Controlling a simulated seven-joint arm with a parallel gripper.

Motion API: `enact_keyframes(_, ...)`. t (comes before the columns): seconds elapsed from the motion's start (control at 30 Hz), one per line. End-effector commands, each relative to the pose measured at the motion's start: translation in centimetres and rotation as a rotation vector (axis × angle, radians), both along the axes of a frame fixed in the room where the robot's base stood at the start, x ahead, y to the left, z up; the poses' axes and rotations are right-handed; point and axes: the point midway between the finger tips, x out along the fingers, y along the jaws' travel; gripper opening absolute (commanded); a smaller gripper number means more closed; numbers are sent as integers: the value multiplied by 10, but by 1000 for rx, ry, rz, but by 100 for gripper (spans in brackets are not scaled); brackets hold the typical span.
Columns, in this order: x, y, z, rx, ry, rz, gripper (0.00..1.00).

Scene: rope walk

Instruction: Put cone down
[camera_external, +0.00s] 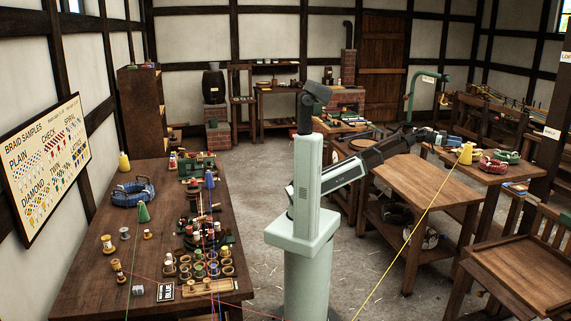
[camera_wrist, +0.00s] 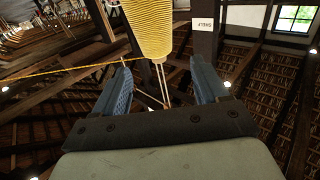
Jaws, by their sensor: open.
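A yellow cone (camera_external: 466,153) of yarn is at the right-hand wooden table (camera_external: 466,173), beside red and green coils. It looks upright; whether its base touches the tabletop is too small to tell. A yellow strand runs from it down to the bottom edge of the view. My gripper (camera_external: 447,138) is just left of the cone, reaching in from the left. In the wrist view, my gripper (camera_wrist: 158,64) has its two blue fingers spread wide. The yellow cone (camera_wrist: 148,27) is beyond the fingertips, with a visible gap to the right finger.
A red coil (camera_external: 492,165) and a green coil (camera_external: 507,156) lie right of the cone. A lower bare wooden table (camera_external: 425,180) is in front. The left table holds a green cone (camera_external: 143,213), a blue cone (camera_external: 209,180), another yellow cone (camera_external: 124,162) and spools.

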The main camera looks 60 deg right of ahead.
Motion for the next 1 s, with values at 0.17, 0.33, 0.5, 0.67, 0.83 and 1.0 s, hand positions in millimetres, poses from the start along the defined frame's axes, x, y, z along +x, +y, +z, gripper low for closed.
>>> enact_keyframes(0.17,-29,-1,1,1,0,-1,73)
enact_keyframes(0.33,-36,-1,1,1,1,1,73)
enact_keyframes(0.5,-50,0,1,0,0,0,73)
enact_keyframes(0.67,-72,0,2,0,0,0,73)
enact_keyframes(0.83,-86,1,2,1,0,1,73)
enact_keyframes(1.0,-85,1,1,1,0,1,73)
